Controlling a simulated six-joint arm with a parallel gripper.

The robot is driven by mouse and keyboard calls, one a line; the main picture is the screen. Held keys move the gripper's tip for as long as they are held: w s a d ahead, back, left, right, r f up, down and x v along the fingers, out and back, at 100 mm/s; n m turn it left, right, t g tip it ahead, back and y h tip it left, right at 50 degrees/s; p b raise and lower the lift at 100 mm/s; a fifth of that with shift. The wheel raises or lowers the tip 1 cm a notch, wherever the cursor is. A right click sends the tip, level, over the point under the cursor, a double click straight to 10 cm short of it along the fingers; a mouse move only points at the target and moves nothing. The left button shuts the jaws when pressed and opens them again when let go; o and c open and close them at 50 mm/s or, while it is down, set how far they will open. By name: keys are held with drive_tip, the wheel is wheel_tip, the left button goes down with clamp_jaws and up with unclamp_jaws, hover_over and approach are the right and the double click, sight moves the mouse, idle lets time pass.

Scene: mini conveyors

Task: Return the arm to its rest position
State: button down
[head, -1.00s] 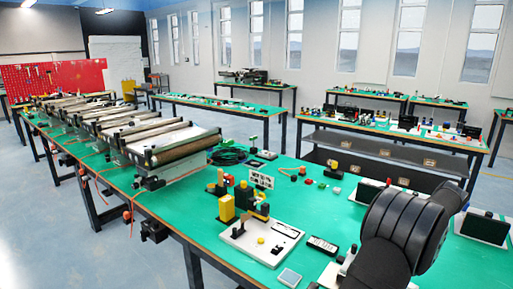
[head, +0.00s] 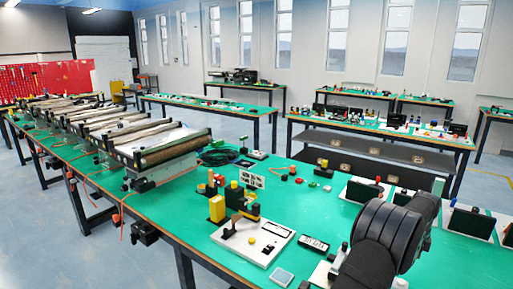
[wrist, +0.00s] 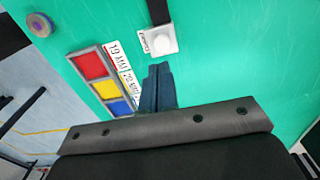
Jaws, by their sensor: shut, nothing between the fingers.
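My arm (head: 385,238), black and bent, stands over the near right part of the green bench (head: 330,205) in the head view. Its gripper end does not show there. In the wrist view my gripper (wrist: 158,84) is shut, its dark fingers together with nothing between them, above the green bench top.
In the wrist view a red, yellow and blue panel (wrist: 92,65) and a printed white label (wrist: 118,58) lie left of the fingers. In the head view a white plate with blocks (head: 252,242) lies left of my arm; roller conveyors (head: 165,152) stand farther left.

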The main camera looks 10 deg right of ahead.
wheel_tip(320, 180, up, 9)
idle(0.3)
drive_tip(key=shift+r, duration=0.1)
drive_tip(key=c, duration=2)
unclamp_jaws()
drive_tip(key=shift+w, duration=0.1)
drive_tip(key=o, duration=1.1)
drive_tip(key=w+a+r, duration=0.2)
drive_tip(key=w+a, duration=0.4)
drive_tip(key=a, duration=0.1)
drive_tip(key=shift+a, duration=0.15)
drive_tip(key=o, duration=0.9)
drive_tip(key=w+a+r, duration=0.2)
drive_tip(key=w+a, duration=0.4)
drive_tip(key=a, duration=0.4)
wheel_tip(320, 180, down, 10)
